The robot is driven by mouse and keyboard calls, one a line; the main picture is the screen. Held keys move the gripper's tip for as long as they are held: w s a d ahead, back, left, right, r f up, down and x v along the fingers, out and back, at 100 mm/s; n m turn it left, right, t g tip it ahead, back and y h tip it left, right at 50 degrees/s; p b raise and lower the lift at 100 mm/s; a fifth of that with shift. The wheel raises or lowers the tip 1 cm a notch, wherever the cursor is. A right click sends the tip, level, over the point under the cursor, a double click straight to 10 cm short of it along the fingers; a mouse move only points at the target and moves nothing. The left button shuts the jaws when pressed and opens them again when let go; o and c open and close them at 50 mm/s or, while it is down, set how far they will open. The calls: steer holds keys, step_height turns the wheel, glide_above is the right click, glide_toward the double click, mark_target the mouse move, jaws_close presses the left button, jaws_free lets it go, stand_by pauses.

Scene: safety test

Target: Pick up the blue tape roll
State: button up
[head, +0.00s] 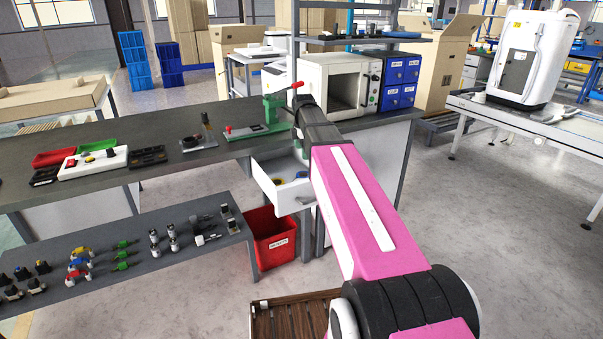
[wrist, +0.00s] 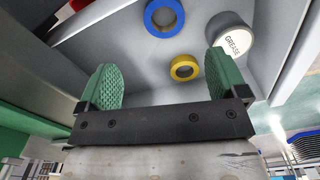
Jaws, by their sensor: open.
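The blue tape roll (wrist: 164,17) lies in the open white drawer (head: 272,194), near the top edge of the wrist view. A yellow tape roll (wrist: 184,68) lies below it in that view, and a round can labelled GREASE (wrist: 231,42) stands to its right. My gripper (wrist: 160,62) is open and empty, with its green ridged fingers wide apart. In the wrist view the yellow roll shows between the fingers, and the blue roll shows beyond the fingertips. In the head view my arm hides the gripper and part of the drawer.
The drawer sits under a grey workbench (head: 170,165). On the bench stand a green tool with a red handle (head: 272,110), a white oven-like box (head: 325,82) and blue drawers (head: 400,82). A red bin (head: 270,240) stands below. Free floor lies to the right.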

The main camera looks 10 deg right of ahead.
glide_above(305, 174)
steer(key=f, duration=0.5)
steer(key=shift+w+a+f, duration=0.1)
steer(key=shift+a+f, duration=0.05)
steer(key=shift+a, duration=0.2)
steer(key=shift+s+d+f, duration=0.15)
steer(key=shift+f, duration=1.2)
steer(key=shift+s+d+f, duration=0.1)
steer(key=shift+d+f, duration=0.05)
steer(key=shift+f, duration=1.2)
steer(key=c, duration=1)
